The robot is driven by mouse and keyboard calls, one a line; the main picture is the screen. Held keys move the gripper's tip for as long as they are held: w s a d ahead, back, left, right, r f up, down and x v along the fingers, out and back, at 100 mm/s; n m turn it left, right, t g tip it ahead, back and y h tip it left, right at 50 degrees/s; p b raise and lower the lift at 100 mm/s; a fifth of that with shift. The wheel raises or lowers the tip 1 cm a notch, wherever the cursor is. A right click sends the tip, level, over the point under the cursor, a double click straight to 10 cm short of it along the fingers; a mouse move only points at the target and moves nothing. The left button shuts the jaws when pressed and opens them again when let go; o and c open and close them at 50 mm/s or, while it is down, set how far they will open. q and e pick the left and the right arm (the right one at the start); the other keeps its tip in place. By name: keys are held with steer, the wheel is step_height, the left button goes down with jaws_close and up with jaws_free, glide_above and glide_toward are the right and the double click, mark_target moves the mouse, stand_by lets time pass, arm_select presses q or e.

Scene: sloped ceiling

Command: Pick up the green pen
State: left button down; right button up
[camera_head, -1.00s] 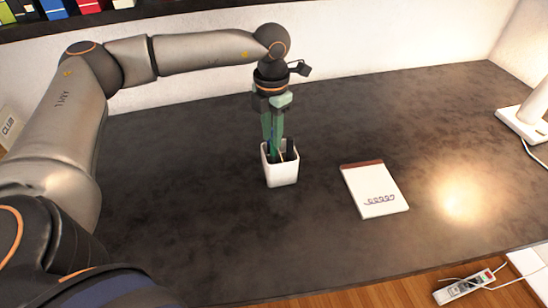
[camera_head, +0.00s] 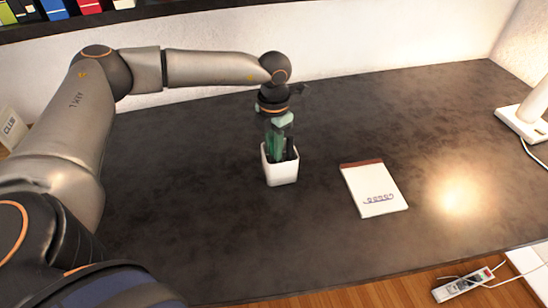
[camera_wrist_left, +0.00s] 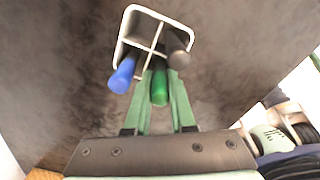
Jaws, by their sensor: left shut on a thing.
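The green pen (camera_wrist_left: 159,88) stands in a white pen holder (camera_head: 281,172) on the dark desk. In the left wrist view it sits between the green fingers of my left gripper (camera_wrist_left: 160,82), which is shut on it. In the head view the gripper (camera_head: 277,145) points down at the holder's mouth, and its fingers hide the pen. My right gripper is not in view.
A notepad (camera_head: 372,187) lies on the desk (camera_head: 225,235) right of the holder. A white lamp base (camera_head: 522,125) stands at the far right. A power strip (camera_head: 463,286) lies below the desk's front edge. The desk around the holder is clear.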

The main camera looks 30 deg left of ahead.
arm_select(q)
steer(key=shift+r, duration=0.1)
stand_by(0.3)
step_height(320, 180, up, 10)
steer(key=shift+f+b, duration=0.1)
steer(key=shift+b, duration=0.25)
